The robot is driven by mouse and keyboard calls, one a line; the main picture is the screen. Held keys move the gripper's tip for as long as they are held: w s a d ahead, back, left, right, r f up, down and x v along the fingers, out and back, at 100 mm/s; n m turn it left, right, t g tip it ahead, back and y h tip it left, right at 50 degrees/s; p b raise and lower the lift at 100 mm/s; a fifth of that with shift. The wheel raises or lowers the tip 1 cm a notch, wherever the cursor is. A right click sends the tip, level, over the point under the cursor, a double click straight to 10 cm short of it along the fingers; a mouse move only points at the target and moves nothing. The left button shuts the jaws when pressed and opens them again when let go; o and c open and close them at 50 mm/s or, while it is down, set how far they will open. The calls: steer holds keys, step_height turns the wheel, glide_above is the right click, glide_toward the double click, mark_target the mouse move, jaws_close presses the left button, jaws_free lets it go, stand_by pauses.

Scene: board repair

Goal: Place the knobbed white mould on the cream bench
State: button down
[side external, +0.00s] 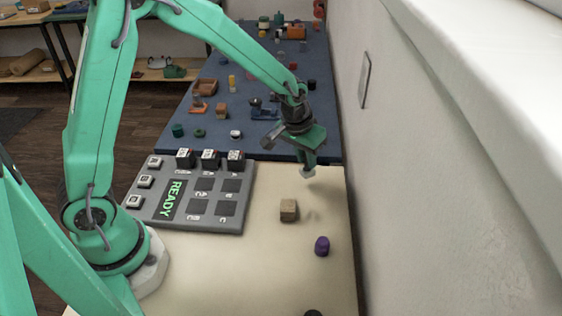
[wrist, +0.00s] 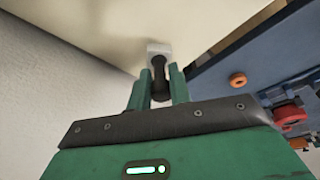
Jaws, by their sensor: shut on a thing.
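The white mould (side external: 307,173) hangs below my gripper (side external: 309,160) in the side view, over the far right part of the cream bench (side external: 250,270). In the wrist view the white mould (wrist: 159,48) sits just beyond my fingertips. Its dark knob (wrist: 158,66) lies between the two green fingers of my gripper (wrist: 159,76), which are shut on it. The mould appears to be held above the cream surface, with a faint shadow to its lower right. The exact height is hard to tell.
A wooden block (side external: 288,211) and a purple piece (side external: 322,246) stand on the cream bench, nearer the camera. A grey READY panel (side external: 228,228) lies on the left. The blue bench (side external: 285,148) behind holds many small parts. A wall (side external: 400,220) borders the right.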

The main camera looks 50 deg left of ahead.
mark_target(305, 170)
steer(key=shift+f, duration=1.85)
steer(key=shift+f, duration=0.1)
steer(key=c, duration=1.3)
jaws_free()
steer(key=v, duration=1.2)
